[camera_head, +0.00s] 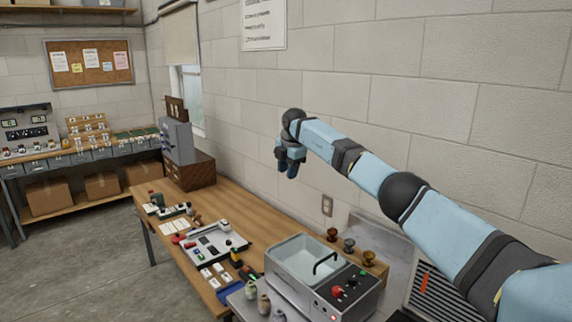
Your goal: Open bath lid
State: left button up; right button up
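My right gripper (289,172) is up in front of the block wall, behind and well above the bath, and touches nothing that I can see. Its fingers are small and dark, and I cannot tell if they are apart. My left gripper is out of view.
Several small goblets (349,245) stand behind the bath, and several bottles (264,304) stand at its left. A light tray with tools (213,241) lies further left on the table (262,225). A slatted grey unit (445,289) is at the right. The air above the bath is free.

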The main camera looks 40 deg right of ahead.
jog(key=shift+w+r, duration=0.4)
jog(key=shift+r, duration=0.45)
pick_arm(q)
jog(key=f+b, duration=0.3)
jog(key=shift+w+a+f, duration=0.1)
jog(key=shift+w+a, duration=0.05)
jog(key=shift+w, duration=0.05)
pick_arm(e)
notch_tip(320, 180, up, 14)
jog(key=s, duration=0.2)
jog(key=shift+s+f, duration=0.25)
jog(key=shift+s, duration=0.05)
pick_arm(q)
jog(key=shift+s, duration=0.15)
pick_arm(e)
jog(key=shift+d, duration=0.1)
